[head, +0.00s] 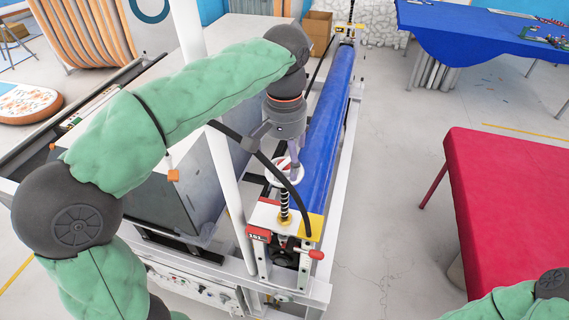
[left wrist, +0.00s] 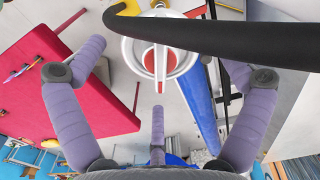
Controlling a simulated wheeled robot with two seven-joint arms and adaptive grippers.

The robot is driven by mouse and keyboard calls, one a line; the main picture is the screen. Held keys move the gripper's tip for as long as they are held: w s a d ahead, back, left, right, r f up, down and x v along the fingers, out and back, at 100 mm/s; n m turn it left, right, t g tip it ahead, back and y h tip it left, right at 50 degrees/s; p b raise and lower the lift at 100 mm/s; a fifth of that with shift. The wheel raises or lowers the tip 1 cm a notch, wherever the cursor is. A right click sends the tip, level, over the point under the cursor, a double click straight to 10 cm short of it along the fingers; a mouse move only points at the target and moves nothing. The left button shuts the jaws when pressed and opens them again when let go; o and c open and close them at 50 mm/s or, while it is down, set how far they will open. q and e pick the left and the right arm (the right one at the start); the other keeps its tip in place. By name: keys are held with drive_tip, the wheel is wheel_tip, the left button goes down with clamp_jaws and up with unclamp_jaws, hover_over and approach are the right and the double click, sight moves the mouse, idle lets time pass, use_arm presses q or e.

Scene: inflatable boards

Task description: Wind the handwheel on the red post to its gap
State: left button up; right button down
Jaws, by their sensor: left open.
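The handwheel (head: 279,179) is a pale ring with red inside, at the top of a striped black-and-white screw (head: 284,208) on the near end of the roller machine. Below it is the near post's head with a red label (head: 258,235). My left gripper (head: 287,158) points down over the wheel. In the left wrist view, the wheel (left wrist: 133,50) shows between the spread purple fingers of my left gripper (left wrist: 172,85), which is open. I cannot tell whether a finger touches it. The gap scale is too small to read. My right gripper is out of view.
A black hose (head: 270,161) arches close beside the wheel and crosses the left wrist view (left wrist: 220,38). A blue roll (head: 329,120) runs away behind the post. A red table (head: 510,200) stands right, a blue-covered table (head: 470,35) at the back.

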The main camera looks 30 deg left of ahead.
use_arm(q)
wheel_tip(320, 180, up, 8)
drive_tip(key=shift+r, duration=0.25)
drive_tip(key=c, duration=0.3)
drive_tip(key=shift+m, duration=0.3)
drive_tip(key=c, duration=0.5)
drive_tip(key=shift+o, duration=0.2)
wheel_tip(320, 180, down, 10)
drive_tip(key=m+b, duration=0.4)
drive_tip(key=m, duration=0.1)
drive_tip(key=shift+r, duration=0.15)
drive_tip(key=shift+c, duration=0.3)
